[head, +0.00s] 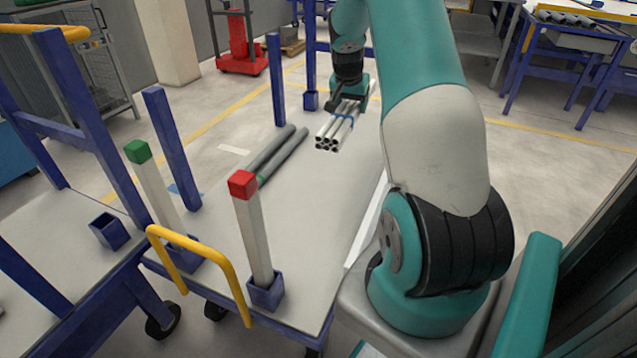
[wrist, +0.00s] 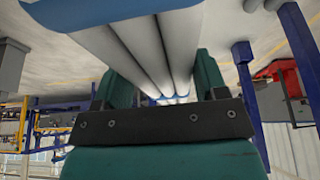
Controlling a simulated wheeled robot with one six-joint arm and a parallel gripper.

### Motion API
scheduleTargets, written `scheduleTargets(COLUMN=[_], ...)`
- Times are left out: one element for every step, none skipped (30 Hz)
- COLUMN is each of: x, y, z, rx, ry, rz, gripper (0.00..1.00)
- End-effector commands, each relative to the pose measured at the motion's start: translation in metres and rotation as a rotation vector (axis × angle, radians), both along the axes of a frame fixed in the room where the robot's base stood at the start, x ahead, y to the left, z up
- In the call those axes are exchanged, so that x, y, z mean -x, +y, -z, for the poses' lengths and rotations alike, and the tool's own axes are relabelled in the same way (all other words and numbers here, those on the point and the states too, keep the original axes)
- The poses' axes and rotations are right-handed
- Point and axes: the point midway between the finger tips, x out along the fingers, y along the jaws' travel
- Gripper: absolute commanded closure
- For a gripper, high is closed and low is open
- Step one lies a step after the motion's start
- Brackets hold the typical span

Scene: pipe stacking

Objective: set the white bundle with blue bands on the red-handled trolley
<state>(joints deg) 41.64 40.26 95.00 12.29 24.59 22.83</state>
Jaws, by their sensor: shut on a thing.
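The white bundle (head: 334,134) is several white pipes with a blue band, at the far end of the near trolley deck. My gripper (head: 346,95) is shut on it from above. In the wrist view the white pipes (wrist: 150,55) run between its teal fingers (wrist: 163,90), with blue bands showing. I cannot tell whether the bundle touches the deck. The near trolley (head: 225,225) has a yellow handle (head: 200,262) and posts capped red (head: 243,184) and green (head: 138,151). I see no clearly red handle on any trolley.
Another blue-framed trolley (head: 60,240) stands at the left. A red wheeled stand (head: 240,45) is at the back. Blue tables (head: 570,40) stand at the back right. The deck's middle is clear.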

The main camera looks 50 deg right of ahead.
Motion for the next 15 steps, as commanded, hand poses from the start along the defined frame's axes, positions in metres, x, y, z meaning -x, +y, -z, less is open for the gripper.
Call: scheduleTargets(x=[0.003, 0.004, 0.005, 0.006, 0.007, 0.007, 0.007, 0.008, 0.008, 0.008, 0.008, 0.008, 0.008, 0.008, 0.008], y=[-0.006, -0.008, -0.010, -0.011, -0.011, -0.012, -0.011, -0.011, -0.011, -0.011, -0.011, -0.011, -0.011, -0.011, -0.011], z=[0.007, 0.008, 0.010, 0.012, 0.016, 0.023, 0.030, 0.037, 0.048, 0.057, 0.066, 0.078, 0.086, 0.094, 0.105], rx=[0.002, 0.002, 0.001, 0.000, 0.000, -0.001, -0.003, -0.003, -0.003, -0.004, -0.003, -0.004, -0.002, -0.003, -0.002], ry=[-0.004, -0.005, -0.005, -0.004, -0.004, -0.003, -0.002, -0.001, -0.001, 0.001, 0.000, 0.001, -0.001, 0.000, -0.001], rz=[0.018, 0.026, 0.034, 0.037, 0.041, 0.042, 0.042, 0.041, 0.040, 0.041, 0.041, 0.041, 0.040, 0.041, 0.040], gripper=[0.69, 0.69, 0.69, 0.69, 0.69, 0.69, 0.69, 0.69, 0.69, 0.69, 0.69, 0.69, 0.69, 0.69, 0.69])
